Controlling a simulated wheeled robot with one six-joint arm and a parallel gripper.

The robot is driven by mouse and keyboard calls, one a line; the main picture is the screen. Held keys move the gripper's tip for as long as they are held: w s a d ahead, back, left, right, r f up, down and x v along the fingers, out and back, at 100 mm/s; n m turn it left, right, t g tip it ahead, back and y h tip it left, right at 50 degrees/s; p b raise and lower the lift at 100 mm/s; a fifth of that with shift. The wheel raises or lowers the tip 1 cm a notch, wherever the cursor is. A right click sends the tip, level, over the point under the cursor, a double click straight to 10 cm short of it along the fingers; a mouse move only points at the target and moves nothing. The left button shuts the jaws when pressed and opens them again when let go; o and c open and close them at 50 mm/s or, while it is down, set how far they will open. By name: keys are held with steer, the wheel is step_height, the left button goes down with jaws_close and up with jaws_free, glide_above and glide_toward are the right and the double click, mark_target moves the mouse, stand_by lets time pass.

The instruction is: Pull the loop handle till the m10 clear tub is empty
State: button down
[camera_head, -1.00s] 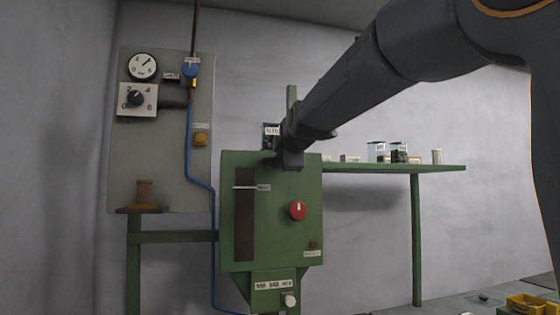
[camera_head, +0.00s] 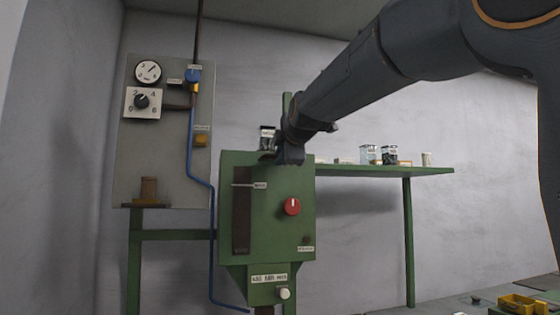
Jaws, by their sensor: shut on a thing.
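A small clear tub (camera_head: 267,140) with a white label and dark contents sits at the top of the green machine (camera_head: 272,222), towards its back. Its label read M10 a second ago; now it is too small to read surely. My gripper (camera_head: 290,155) is just right of the tub, at the machine's top edge. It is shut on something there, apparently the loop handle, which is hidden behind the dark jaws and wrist. I cannot tell how full the tub is.
A red knob (camera_head: 292,207) and a dark vertical slot (camera_head: 242,212) are on the machine's front. A gauge panel (camera_head: 155,160) stands left. A green shelf (camera_head: 430,170) with several small tubs is right. A yellow bin (camera_head: 525,304) sits lower right.

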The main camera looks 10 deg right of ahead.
steer(key=c, duration=1.9)
jaws_free()
steer(key=shift+s+d, duration=0.1)
steer(key=shift+s, duration=0.15)
steer(key=shift+o, duration=0.4)
steer(key=b+v, duration=0.3)
steer(key=v, duration=0.4)
steer(key=shift+s, duration=0.35)
steer(key=shift+r, duration=0.1)
steer(key=s+d+f+m+g, duration=0.15)
steer(key=f+m+g, duration=0.3)
steer(key=f, duration=1.45)
steer(key=s+f+m+g, duration=0.25)
steer(key=f+m, duration=0.25)
steer(key=f, duration=1.4)
steer(key=s+f+m+g, duration=0.7)
steer(key=s+f+m, duration=0.2)
steer(key=s+f, duration=1.4)
step_height(320, 180, down, 4)
steer(key=shift+s+d+g+h, duration=0.25)
steer(key=shift+d+g+h, duration=0.05)
steer(key=shift+d+h, duration=0.1)
